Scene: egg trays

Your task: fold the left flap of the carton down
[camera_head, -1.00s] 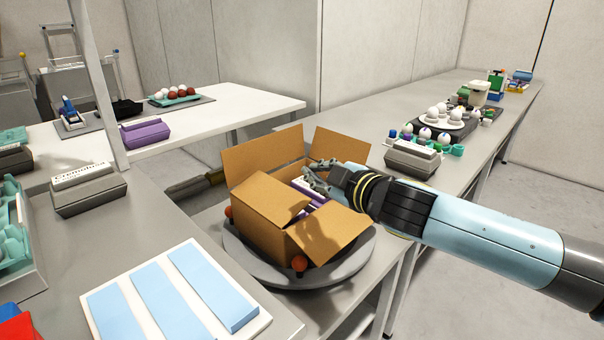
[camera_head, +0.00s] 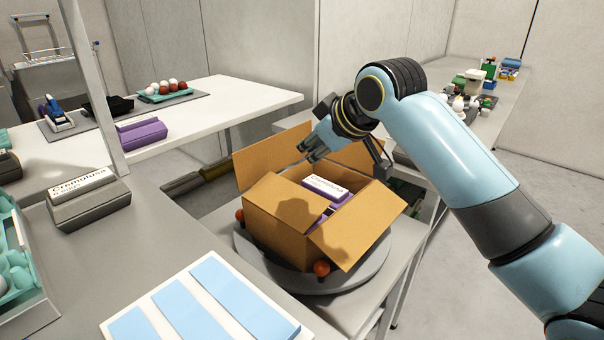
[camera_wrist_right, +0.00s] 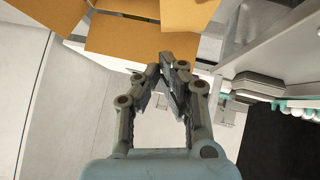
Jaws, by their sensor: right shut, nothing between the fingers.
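The brown carton (camera_head: 272,226) stands on a round grey turntable (camera_head: 285,280), with purple egg boxes (camera_head: 325,188) inside. A flap at its back left (camera_head: 258,160) stands up and leans outward. The near-left flap (camera_head: 285,202) lies inward over part of the opening. The near-right flap (camera_head: 357,222) slopes outward. A back-right flap (camera_head: 362,155) is partly hidden behind my right gripper (camera_head: 312,152). That gripper is shut and empty, above the back of the carton. In the right wrist view, its fingertips (camera_wrist_right: 170,66) show just below brown flaps (camera_wrist_right: 128,36). My left gripper is not in view.
A white board with blue strips (camera_head: 205,300) lies on the near table, and a grey egg box (camera_head: 88,200) stands at left. A white table (camera_head: 215,100) with trays is behind. Crowded bench at right.

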